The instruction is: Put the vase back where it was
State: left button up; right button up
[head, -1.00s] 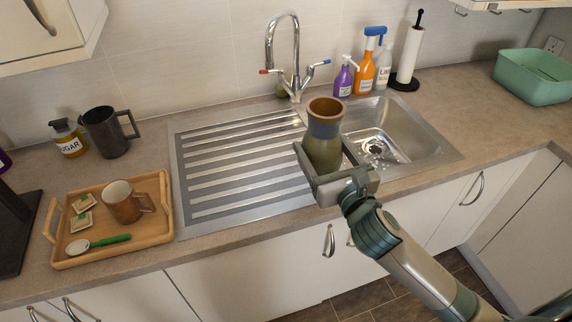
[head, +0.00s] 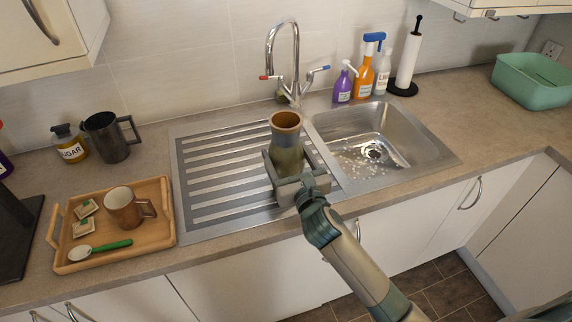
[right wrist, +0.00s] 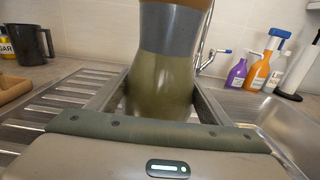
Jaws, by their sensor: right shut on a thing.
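The vase (head: 286,143) is olive green below, with a grey-blue band and a brown rim. It stands upright in my right gripper (head: 288,168), over the right part of the ribbed drainboard (head: 215,212). The gripper is shut on its lower body, with a finger on each side. In the right wrist view the vase (right wrist: 163,85) fills the middle between the fingers, and its top is cut off. The vase's base is hidden, so I cannot tell whether it touches the drainboard. My left gripper is not in view.
The sink basin (head: 345,124) lies right of the vase, with the tap (head: 294,75) behind. Several bottles and a paper towel holder (head: 408,62) stand at the back. A wooden tray (head: 150,250) with a mug (head: 125,208) is at left. The drainboard's left part is clear.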

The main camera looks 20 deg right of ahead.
jog(key=shift+f, duration=1.95)
jog(key=shift+f, duration=0.1)
jog(key=o, duration=1.7)
jog(key=shift+f, duration=0.1)
jog(key=shift+s, duration=0.15)
jog(key=s+b, duration=0.1)
jog(key=s, duration=0.5)
jog(key=s+b, duration=0.1)
jog(key=s, duration=0.4)
jog(key=shift+s+d, duration=0.2)
jog(key=shift+s, duration=0.2)
